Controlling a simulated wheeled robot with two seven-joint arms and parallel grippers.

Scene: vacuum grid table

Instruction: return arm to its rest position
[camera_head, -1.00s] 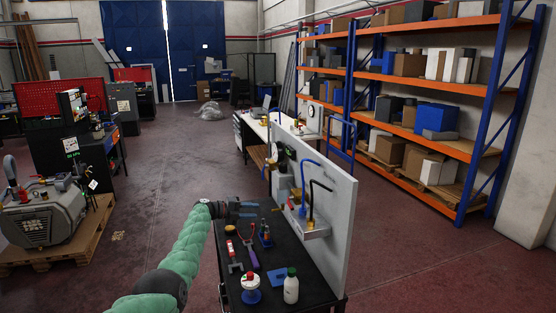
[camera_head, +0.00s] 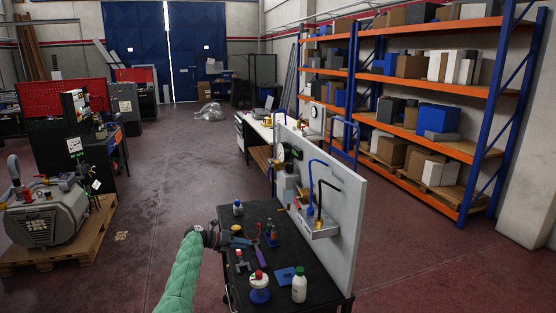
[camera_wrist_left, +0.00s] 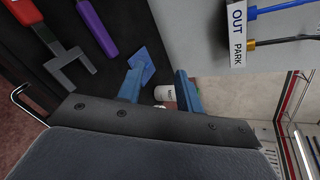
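My left arm comes in from the bottom of the head view, and its gripper (camera_head: 242,241) is over the left side of the black cart top. In the left wrist view the two blue fingers of this gripper (camera_wrist_left: 160,90) stand apart with nothing held between them. A white labelled item (camera_wrist_left: 165,94) shows beyond the gap, on or near the cart. My right gripper is in neither view.
Open floor (camera_head: 165,200) lies left.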

